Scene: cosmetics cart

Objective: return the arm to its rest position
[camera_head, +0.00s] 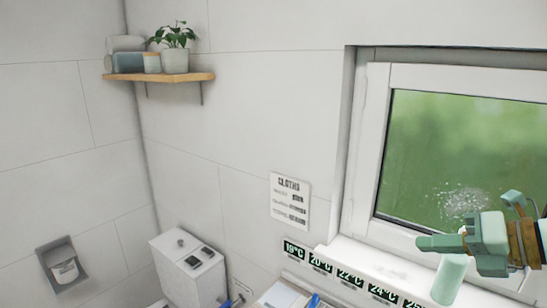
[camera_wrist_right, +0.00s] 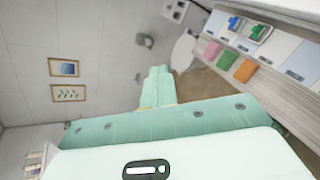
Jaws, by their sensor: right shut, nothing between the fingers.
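My right gripper (camera_head: 432,243) is raised at the right of the head view, in front of the window. Its mint-green fingers point left. In the right wrist view the two fingers (camera_wrist_right: 157,86) lie side by side, shut, with nothing held between them. The fingertips are clear of any surface in that view. My left gripper does not show in either view.
The window (camera_head: 460,150) has a whitish patch on its glass, partly behind my right gripper. Temperature labels (camera_head: 350,279) line the sill's front. A white cistern (camera_head: 188,268) stands lower left. The wrist view shows coloured cloths (camera_wrist_right: 228,60) and framed pictures (camera_wrist_right: 68,93).

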